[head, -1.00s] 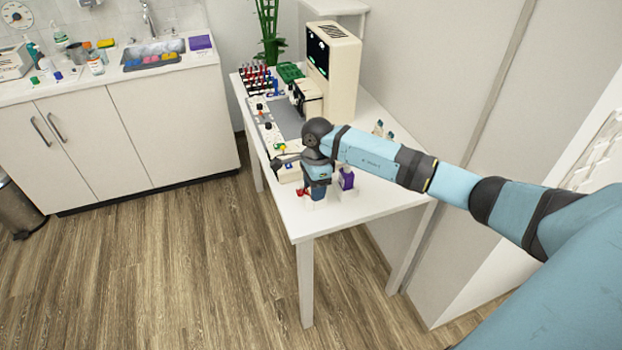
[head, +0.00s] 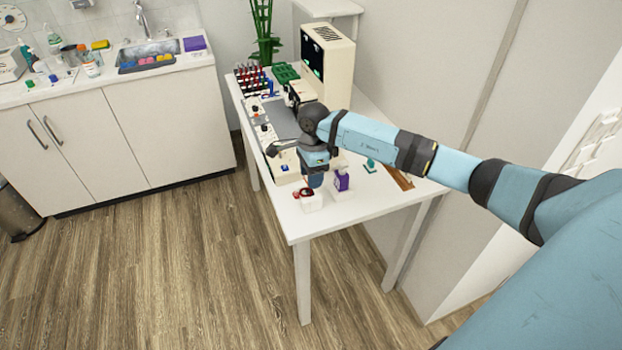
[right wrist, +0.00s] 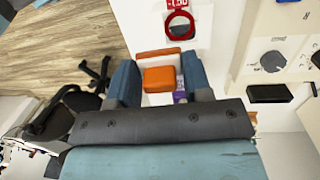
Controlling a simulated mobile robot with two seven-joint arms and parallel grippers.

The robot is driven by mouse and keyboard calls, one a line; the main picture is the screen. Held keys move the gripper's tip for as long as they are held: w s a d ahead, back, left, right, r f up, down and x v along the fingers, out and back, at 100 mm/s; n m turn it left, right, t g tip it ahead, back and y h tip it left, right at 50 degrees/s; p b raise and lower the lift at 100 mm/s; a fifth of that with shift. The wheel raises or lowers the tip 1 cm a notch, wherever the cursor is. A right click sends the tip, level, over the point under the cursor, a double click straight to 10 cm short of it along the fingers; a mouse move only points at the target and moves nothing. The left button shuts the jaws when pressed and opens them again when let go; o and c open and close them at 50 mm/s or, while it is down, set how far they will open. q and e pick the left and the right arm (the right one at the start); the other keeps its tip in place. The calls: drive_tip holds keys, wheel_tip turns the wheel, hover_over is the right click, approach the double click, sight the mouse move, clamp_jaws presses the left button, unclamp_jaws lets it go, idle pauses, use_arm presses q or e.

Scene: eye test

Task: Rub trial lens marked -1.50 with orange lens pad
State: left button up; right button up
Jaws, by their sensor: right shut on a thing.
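My right gripper (right wrist: 160,75) is shut on an orange lens pad (right wrist: 159,80), which sits between its two blue-grey fingers in the right wrist view. A red-rimmed round trial lens (right wrist: 179,24) stands just beyond the pad, apart from it in that picture. Its red tab reads -1.50, cut by the top edge. In the head view my right gripper (head: 315,180) is over the near end of the white table, beside the white block (head: 311,203) that carries the red lens (head: 303,192). The pad is hidden there. My left gripper is not in view.
A purple box (head: 341,181) stands close right of the gripper. A beige machine (head: 328,60), a rack of red-topped items (head: 252,77) and a green tray (head: 286,73) fill the table's far end. The near table corner is clear. A sink counter (head: 110,82) is at left.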

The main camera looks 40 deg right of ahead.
drive_tip(key=shift+r, duration=0.3)
drive_tip(key=shift+r, duration=0.1)
drive_tip(key=shift+w+d+r+p, duration=0.15)
drive_tip(key=shift+r+p, duration=0.4)
drive_tip(key=shift+r, duration=0.85)
